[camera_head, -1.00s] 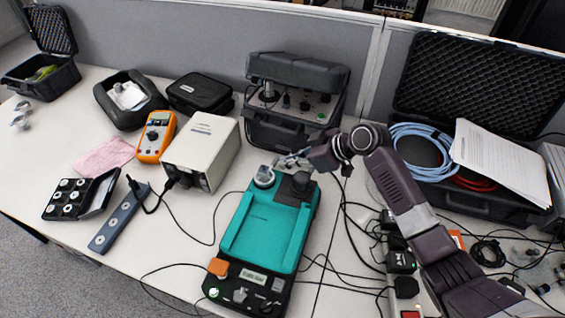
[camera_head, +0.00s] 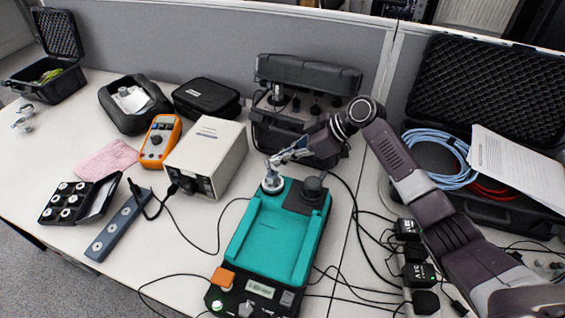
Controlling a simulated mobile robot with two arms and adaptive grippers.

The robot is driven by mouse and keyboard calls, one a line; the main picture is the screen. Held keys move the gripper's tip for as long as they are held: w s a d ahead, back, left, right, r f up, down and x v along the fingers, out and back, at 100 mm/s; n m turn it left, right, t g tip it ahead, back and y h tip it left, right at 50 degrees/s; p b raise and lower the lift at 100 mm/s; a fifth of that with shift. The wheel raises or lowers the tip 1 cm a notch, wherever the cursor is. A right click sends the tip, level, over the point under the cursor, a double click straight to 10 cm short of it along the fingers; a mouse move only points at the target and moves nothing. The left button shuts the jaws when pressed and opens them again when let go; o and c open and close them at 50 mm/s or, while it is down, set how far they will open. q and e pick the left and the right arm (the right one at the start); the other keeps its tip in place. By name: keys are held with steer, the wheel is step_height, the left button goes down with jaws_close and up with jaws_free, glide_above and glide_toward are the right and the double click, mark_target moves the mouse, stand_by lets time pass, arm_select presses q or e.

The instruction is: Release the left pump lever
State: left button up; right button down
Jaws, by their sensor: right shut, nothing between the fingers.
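A teal and black pump unit (camera_head: 267,238) stands on the table in the middle of the head view. A round silver fitting (camera_head: 272,183) sits at its back left corner and a black round knob (camera_head: 313,188) at its back right. I cannot make out a separate left pump lever. My right gripper (camera_head: 274,163) comes in from the right and is shut and empty. Its fingertips are at or just above the silver fitting; I cannot tell whether they touch it. My left gripper is not in view.
A beige box (camera_head: 207,155) and an orange multimeter (camera_head: 158,140) stand left of the pump. An open black case (camera_head: 300,75) stands behind it. Cables lie around the pump, and a large case (camera_head: 490,85) with blue hose is at right.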

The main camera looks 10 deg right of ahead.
steer(key=shift+w+a, duration=0.2)
steer(key=shift+a, duration=0.85)
steer(key=shift+w+a, duration=0.15)
steer(key=shift+a, duration=1.05)
steer(key=v, duration=1.2)
